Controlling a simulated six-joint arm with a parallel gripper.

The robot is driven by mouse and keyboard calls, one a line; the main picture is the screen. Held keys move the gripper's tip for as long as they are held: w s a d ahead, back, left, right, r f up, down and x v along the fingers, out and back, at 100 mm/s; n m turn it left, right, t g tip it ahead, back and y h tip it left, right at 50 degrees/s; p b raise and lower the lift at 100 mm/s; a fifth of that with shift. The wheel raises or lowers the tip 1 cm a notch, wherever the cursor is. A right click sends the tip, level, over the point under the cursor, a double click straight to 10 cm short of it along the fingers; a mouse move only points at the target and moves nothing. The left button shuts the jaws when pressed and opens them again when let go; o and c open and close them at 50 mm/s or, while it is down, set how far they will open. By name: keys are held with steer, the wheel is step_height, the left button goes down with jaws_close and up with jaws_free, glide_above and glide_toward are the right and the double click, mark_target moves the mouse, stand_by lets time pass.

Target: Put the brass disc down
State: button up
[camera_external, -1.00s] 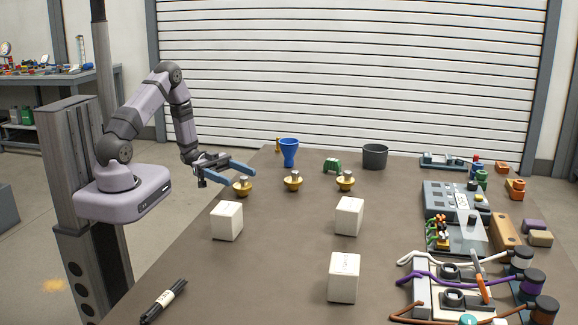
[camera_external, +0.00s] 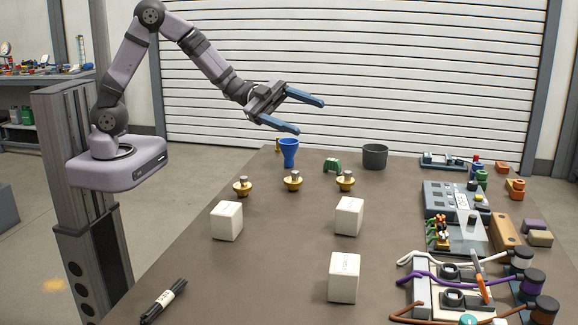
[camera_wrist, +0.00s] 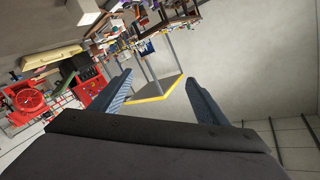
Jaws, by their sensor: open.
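My gripper (camera_external: 311,114) is open and empty, raised high above the far part of the table. Its two blue fingers are spread apart, and they also show in the wrist view (camera_wrist: 158,84) with nothing between them. Three brass discs with grey knobs stand in a row on the table below: a left one (camera_external: 242,188), a middle one (camera_external: 293,182) and a right one (camera_external: 345,182). My gripper is well apart from all of them. Which of them the task means, I cannot tell.
White blocks (camera_external: 227,221) stand in front of the discs. A blue funnel-shaped cup (camera_external: 289,151), a green item (camera_external: 332,166) and a dark pot (camera_external: 375,156) stand behind. Devices and cables (camera_external: 456,285) crowd the right side. The near left table is clear except for black markers (camera_external: 163,301).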

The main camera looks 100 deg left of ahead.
steer(key=w+a+n+t+y, duration=0.1)
steer(key=w+a+n+y, duration=0.2)
steer(key=a+y, duration=0.4)
steer(key=s+a+f+n+g+y, duration=0.3)
steer(key=a+f+n+g+y, duration=0.15)
steer(key=a, duration=0.65)
steer(key=g+h, duration=0.4)
steer(key=g, duration=0.7)
glide_above(242, 177)
step_height(242, 177, down, 13)
steer(key=shift+a+r, duration=0.15)
steer(key=shift+s+m, duration=0.25)
steer(key=shift+m, duration=0.1)
